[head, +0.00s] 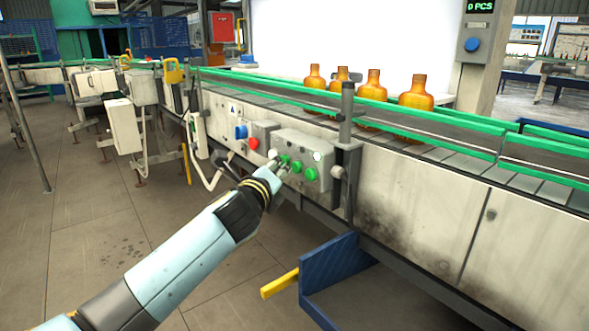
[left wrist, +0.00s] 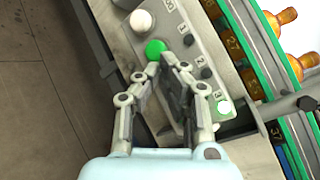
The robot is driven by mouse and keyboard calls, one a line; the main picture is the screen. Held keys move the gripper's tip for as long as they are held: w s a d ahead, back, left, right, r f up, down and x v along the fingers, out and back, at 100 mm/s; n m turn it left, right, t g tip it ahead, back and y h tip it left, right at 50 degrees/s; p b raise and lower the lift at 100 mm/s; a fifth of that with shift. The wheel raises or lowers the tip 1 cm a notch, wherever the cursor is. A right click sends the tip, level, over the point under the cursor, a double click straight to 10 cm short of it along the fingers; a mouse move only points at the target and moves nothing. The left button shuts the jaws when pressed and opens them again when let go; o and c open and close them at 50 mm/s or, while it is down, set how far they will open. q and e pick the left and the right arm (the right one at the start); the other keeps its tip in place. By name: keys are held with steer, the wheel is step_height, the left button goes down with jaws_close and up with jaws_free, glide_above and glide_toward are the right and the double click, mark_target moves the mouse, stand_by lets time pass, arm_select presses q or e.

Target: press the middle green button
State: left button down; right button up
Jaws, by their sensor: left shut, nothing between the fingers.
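A grey control box (head: 301,146) on the conveyor's side carries a row of three green buttons: a left one (head: 284,159), a middle one (head: 297,166) and a right one (head: 311,173). My left gripper (head: 284,167) is shut and empty, its tips close in front of the row at its left part. I cannot tell whether the tips touch anything. My right gripper is not in view.
A white knob (left wrist: 141,21) sits beside the visible green button. Red (head: 252,143) and blue (head: 241,131) buttons are on boxes to the left. Several amber bottles (head: 372,86) stand on the conveyor behind. A blue bin (head: 331,262) is below right.

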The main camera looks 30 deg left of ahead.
arm_select(q)
steer(key=shift+w, duration=0.1)
steer(key=shift+w+d, duration=0.15)
steer(key=shift+w, duration=0.15)
